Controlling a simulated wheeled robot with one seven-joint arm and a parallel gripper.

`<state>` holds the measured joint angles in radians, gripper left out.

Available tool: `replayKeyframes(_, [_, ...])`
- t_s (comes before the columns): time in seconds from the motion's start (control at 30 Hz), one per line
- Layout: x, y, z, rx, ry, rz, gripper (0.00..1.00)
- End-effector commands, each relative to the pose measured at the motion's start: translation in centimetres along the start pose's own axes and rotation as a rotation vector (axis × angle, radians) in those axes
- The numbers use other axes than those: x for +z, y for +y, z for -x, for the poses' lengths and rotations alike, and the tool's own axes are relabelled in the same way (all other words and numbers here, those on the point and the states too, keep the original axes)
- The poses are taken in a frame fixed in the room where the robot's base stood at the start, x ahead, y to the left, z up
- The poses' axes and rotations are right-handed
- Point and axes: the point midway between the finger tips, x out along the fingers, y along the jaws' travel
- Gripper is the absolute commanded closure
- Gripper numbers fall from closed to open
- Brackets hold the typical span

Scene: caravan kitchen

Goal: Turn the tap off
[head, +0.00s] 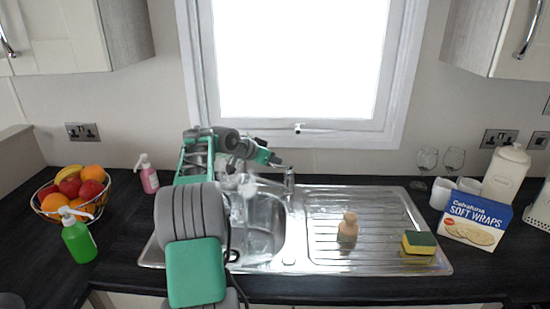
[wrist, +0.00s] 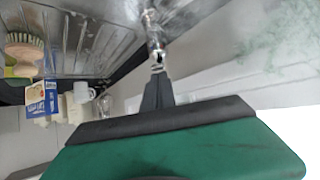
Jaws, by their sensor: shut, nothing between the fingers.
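The chrome tap (head: 289,181) stands at the back edge of the steel sink (head: 296,225), between basin and drainer. A pale, blurry patch shows left of it over the basin; it may be the spout or running water, I cannot tell. My gripper (head: 277,161) is shut and empty, just above and left of the tap's top. In the wrist view, which is upside down, the tips of my gripper (wrist: 158,68) point at the chrome tap (wrist: 152,34) and are very close to it. I cannot tell whether they touch. My arm hides part of the basin.
A wraps box (head: 474,219), white mugs and glasses are on the right. A green bottle (head: 78,238), pink bottle (head: 148,176) and fruit bowl (head: 75,192) are on the left. The window wall is close behind the tap.

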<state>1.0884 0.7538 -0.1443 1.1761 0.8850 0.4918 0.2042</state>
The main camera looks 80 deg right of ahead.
Motion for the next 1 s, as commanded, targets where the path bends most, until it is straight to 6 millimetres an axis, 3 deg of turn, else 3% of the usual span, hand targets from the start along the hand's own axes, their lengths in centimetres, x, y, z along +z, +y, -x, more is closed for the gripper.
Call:
replayKeyframes(0.17, [0.3, 0.0, -0.1, 0.0, 0.007, 0.0, 1.0])
replayKeyframes(0.5, [3.1, -0.1, -0.6, -0.001, 0.178, 0.001, 1.0])
replayKeyframes(1.0, [3.9, 0.0, -0.4, 0.002, 0.211, 0.003, 1.0])
